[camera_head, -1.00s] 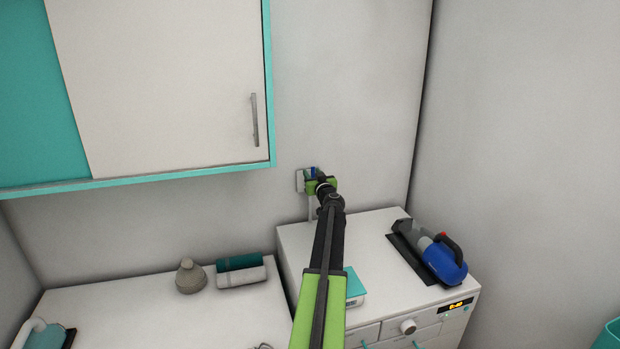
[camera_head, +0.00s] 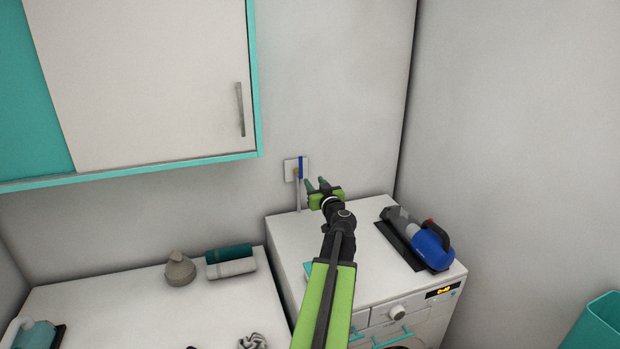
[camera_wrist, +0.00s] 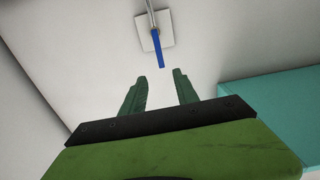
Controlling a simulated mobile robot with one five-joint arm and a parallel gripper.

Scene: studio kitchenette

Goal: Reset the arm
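My gripper (camera_head: 316,184) is at the end of my green and black arm, above the back of the white washing machine (camera_head: 292,235). Its two green fingers are apart with nothing between them, as the wrist view (camera_wrist: 160,85) also shows. A white wall plate (camera_head: 290,171) with a blue lever (camera_head: 301,167) is on the wall just beyond the fingertips, apart from them. A pale pipe or cord runs down from the plate. The wrist view also shows the plate (camera_wrist: 145,40) and the blue lever (camera_wrist: 158,48).
A blue handheld vacuum (camera_head: 432,250) lies on a black pad at the machine's right. A grey bottle (camera_head: 180,269) and rolled towels (camera_head: 231,265) are on the counter (camera_head: 110,305) at left. A wall cabinet (camera_head: 150,90) hangs upper left. A teal bin (camera_head: 600,325) is lower right.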

